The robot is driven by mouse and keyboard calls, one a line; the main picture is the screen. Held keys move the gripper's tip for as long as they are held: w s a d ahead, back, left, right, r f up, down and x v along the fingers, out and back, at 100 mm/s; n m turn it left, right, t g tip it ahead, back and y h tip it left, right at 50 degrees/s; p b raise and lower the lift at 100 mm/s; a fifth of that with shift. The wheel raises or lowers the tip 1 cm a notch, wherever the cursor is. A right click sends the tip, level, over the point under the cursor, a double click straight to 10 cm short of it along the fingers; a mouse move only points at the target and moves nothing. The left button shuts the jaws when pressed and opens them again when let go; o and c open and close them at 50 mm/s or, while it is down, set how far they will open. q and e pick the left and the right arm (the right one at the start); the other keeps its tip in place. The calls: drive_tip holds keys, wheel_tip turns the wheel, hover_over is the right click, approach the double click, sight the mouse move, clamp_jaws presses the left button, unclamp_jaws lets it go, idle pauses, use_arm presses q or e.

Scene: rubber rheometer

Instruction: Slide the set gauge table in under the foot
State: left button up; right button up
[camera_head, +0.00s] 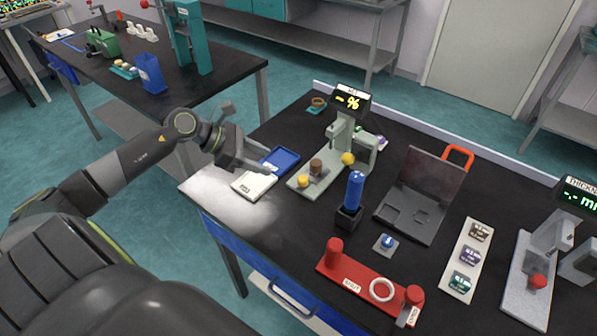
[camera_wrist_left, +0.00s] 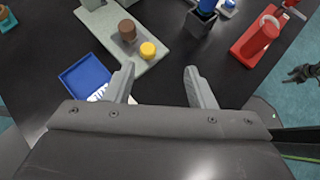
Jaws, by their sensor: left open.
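The set gauge (camera_head: 342,138) with its lit "%" display stands at the back of the black bench. Its pale base (camera_head: 298,187) reaches toward the front left. A brown round piece (camera_head: 316,167) sits there beside a yellow knob (camera_head: 303,181); the wrist view shows the brown piece (camera_wrist_left: 127,30) and yellow knob (camera_wrist_left: 148,50) too. The table's edges are hard to tell from the base. Another yellow knob (camera_head: 347,158) is by the column; the foot is not clearly seen. My left gripper (camera_head: 255,165) is open and empty, left of the gauge base, above the bench. It points toward the knob in the wrist view (camera_wrist_left: 160,75).
A blue tray (camera_head: 285,158) and white labelled card (camera_head: 252,186) lie left of the gauge. A blue cylinder in a black holder (camera_head: 348,217), a grey hinged case (camera_head: 420,195) and a red stand (camera_head: 357,271) are to the right. A dark gripper-like shape (camera_wrist_left: 303,73) shows in the wrist view.

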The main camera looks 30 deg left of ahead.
sight(303, 178)
use_arm(q)
drive_tip(key=a+r+g+y, duration=0.1)
drive_tip(key=a+r, duration=0.2)
drive_tip(key=shift+n, duration=0.3)
drive_tip(key=p+x, duration=0.1)
drive_tip(key=x, duration=0.4)
drive_tip(key=p+x, duration=0.2)
drive_tip(key=x, duration=0.3)
drive_tip(key=p+x, duration=0.1)
drive_tip(key=x, duration=0.4)
drive_tip(key=shift+w+a+f, duration=0.1)
drive_tip(key=shift+w+f, duration=0.15)
drive_tip(key=shift+f, duration=0.25)
drive_tip(key=shift+p+x, duration=0.4)
drive_tip(key=shift+x, duration=0.4)
drive_tip(key=shift+f, duration=0.1)
clamp_jaws()
